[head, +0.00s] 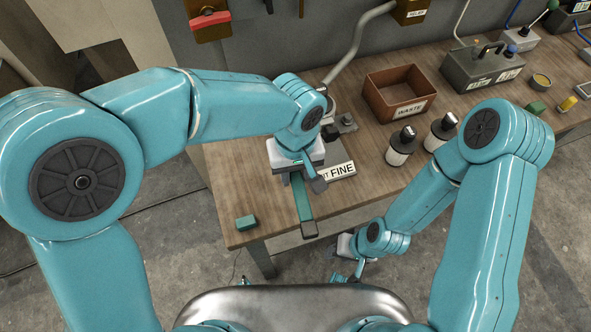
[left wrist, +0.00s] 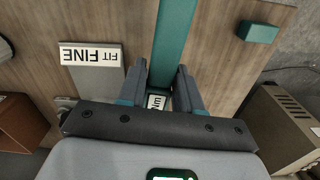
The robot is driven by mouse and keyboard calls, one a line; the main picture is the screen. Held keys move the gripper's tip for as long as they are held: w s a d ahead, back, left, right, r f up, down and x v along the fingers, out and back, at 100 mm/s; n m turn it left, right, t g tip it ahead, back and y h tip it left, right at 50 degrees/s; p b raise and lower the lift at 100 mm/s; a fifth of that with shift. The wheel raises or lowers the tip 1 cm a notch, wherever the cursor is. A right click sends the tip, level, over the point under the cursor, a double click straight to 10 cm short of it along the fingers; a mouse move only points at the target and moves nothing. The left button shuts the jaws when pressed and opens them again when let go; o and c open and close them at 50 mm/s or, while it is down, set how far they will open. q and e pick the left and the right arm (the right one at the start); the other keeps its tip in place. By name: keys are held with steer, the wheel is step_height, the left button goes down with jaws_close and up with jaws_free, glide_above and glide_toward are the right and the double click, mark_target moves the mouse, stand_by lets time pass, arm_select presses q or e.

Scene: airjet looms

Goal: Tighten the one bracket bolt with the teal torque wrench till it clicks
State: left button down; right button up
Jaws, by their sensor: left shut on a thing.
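The teal torque wrench (head: 304,208) is a long teal bar with a dark end, pointing toward the table's front edge. My left gripper (head: 303,181) is shut on it above the wooden table. In the left wrist view the teal bar (left wrist: 174,40) runs between the two fingers of the left gripper (left wrist: 160,76), with a small white label near their base. My right gripper (head: 348,275) hangs low beyond the front edge, over the floor, and is empty; its finger gap is unclear. The bracket bolt cannot be made out; my left arm covers part of that area.
A FIT FINE plate (head: 337,171) lies beside the left gripper. A small green block (head: 246,223) is at the front left corner. A brown WASTE bin (head: 400,92), two dark-capped bottles (head: 401,146) and a grey toolbox (head: 481,70) stand right. A curved grey pipe (head: 357,40) rises behind.

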arm_select(q)
steer(key=shift+f+b, duration=0.65)
steer(key=shift+f, duration=0.15)
steer(key=shift+a, duration=0.1)
